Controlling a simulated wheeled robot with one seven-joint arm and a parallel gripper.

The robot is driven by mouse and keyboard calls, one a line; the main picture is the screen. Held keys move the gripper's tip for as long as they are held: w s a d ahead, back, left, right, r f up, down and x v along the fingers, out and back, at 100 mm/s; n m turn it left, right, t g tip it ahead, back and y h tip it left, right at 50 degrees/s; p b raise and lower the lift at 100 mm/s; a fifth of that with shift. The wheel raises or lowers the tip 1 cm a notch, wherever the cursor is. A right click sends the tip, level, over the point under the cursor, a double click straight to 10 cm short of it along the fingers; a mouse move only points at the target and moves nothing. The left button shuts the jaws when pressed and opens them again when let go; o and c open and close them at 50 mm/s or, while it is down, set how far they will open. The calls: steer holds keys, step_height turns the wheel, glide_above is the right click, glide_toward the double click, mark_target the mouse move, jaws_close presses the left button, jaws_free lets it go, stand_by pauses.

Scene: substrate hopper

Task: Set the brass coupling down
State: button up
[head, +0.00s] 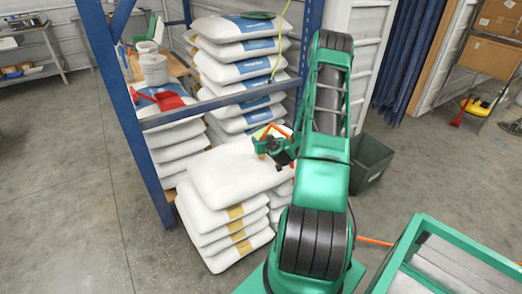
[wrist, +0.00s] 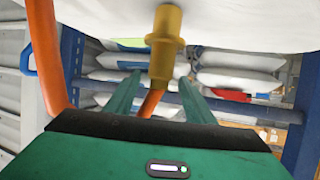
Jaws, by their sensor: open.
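The brass coupling (wrist: 165,45) is a dull yellow, stepped cylinder in the wrist view. Its far end overlaps the white sack surface (wrist: 250,18); whether it touches cannot be told. An orange hose (wrist: 151,103) runs from its near end. My gripper (wrist: 160,78) is open, with one green finger on each side of the coupling's near end and a gap to each. In the head view my gripper (head: 272,146) is just above the white sacks (head: 240,178) of the front stack. The coupling cannot be made out there.
A blue rack post (head: 127,120) and beam (head: 215,102) stand close left of my gripper. Taller sack stacks (head: 238,70) are behind. A dark bin (head: 370,160) stands at right. A green-framed container (head: 450,260) is at front right. The floor at left is clear.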

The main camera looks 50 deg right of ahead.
steer(key=shift+w+d+f, duration=0.15)
steer(key=shift+w+d, duration=0.05)
steer(key=shift+w, duration=0.05)
jaws_close()
